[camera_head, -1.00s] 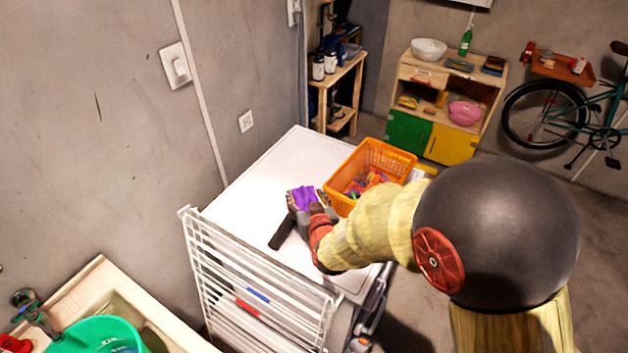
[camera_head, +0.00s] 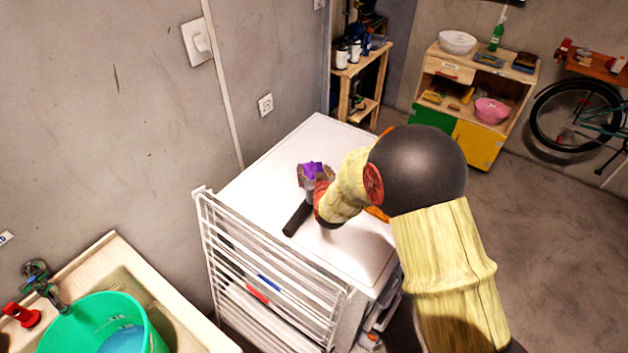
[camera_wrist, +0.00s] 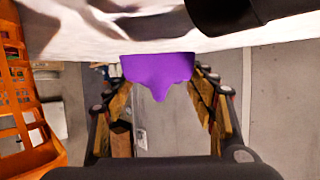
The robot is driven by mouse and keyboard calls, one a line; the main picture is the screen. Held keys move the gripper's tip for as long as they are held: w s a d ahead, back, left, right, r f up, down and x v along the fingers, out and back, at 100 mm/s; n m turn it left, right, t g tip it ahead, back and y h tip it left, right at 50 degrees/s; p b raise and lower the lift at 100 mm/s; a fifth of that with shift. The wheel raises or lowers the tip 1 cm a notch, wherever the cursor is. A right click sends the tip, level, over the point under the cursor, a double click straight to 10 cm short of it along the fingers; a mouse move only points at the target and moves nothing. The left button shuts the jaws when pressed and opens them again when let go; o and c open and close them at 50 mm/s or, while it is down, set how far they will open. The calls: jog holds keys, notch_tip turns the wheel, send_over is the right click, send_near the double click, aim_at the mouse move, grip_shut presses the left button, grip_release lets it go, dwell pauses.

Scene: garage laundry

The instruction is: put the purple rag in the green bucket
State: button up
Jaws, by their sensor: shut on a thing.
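The purple rag (camera_head: 312,169) is bunched up and held in my gripper (camera_head: 316,180) above the white machine top. In the wrist view the rag (camera_wrist: 158,72) hangs between the two fingers of my gripper (camera_wrist: 160,82), which are shut on it. The green bucket (camera_head: 88,308) stands in the sink at the lower left of the head view, well apart from my gripper. Its open top shows a blue inside bottom. My arm hides part of the white machine top.
A white drying rack (camera_head: 265,265) stands at the front of the white machine (camera_head: 345,150), between my gripper and the sink (camera_head: 190,325). A black object (camera_head: 297,218) shows beside my gripper. An orange basket (camera_wrist: 28,105) is at the left of the wrist view. Red-handled taps (camera_head: 22,314) stand beside the bucket.

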jog(key=shift+w+f, duration=0.2)
jog(key=shift+w+f+b, duration=0.1)
jog(key=shift+f+b, duration=0.65)
jog(key=shift+f, duration=0.85)
jog(key=shift+f, duration=0.1)
jog(key=o, duration=1.1)
jog(key=shift+o, duration=0.2)
